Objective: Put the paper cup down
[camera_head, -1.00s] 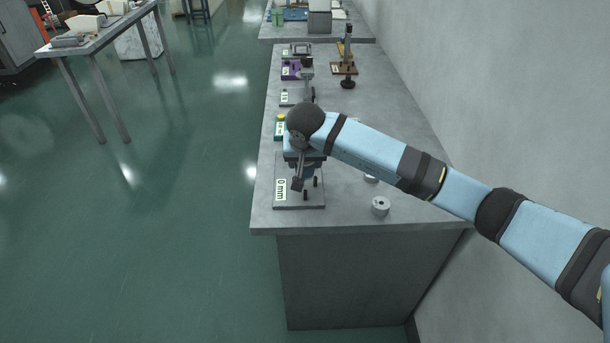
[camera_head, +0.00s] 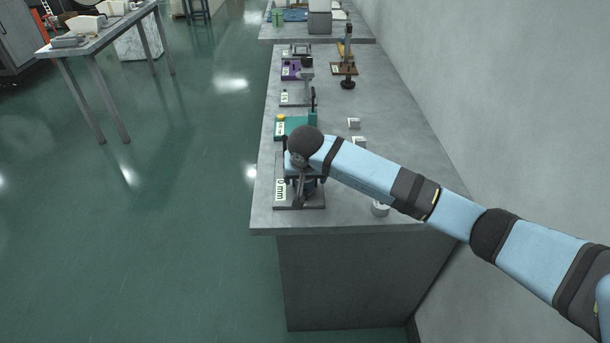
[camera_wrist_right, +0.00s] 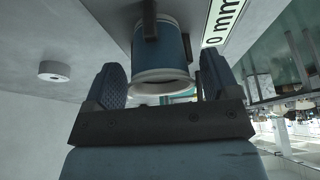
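The paper cup (camera_wrist_right: 173,50), blue with a pale rim, shows between the two fingers of my right gripper (camera_wrist_right: 163,75) in the right wrist view. A narrow gap shows between each finger and the cup wall, so the gripper looks open around the cup. The cup is at the 0 mm fixture (camera_wrist_right: 222,22), next to a dark peg (camera_wrist_right: 149,18). In the head view my right gripper (camera_head: 306,190) is low over this flat fixture (camera_head: 290,207) and largely hides the cup. The cup's contact with the fixture is hidden. My left gripper is not in view.
A grey round piece (camera_head: 380,210) lies right of the fixture near the bench's (camera_head: 410,140) front edge; it also shows in the right wrist view (camera_wrist_right: 54,71). A green fixture (camera_head: 298,127) and other fixtures stand behind. A wall (camera_head: 500,100) runs along the right.

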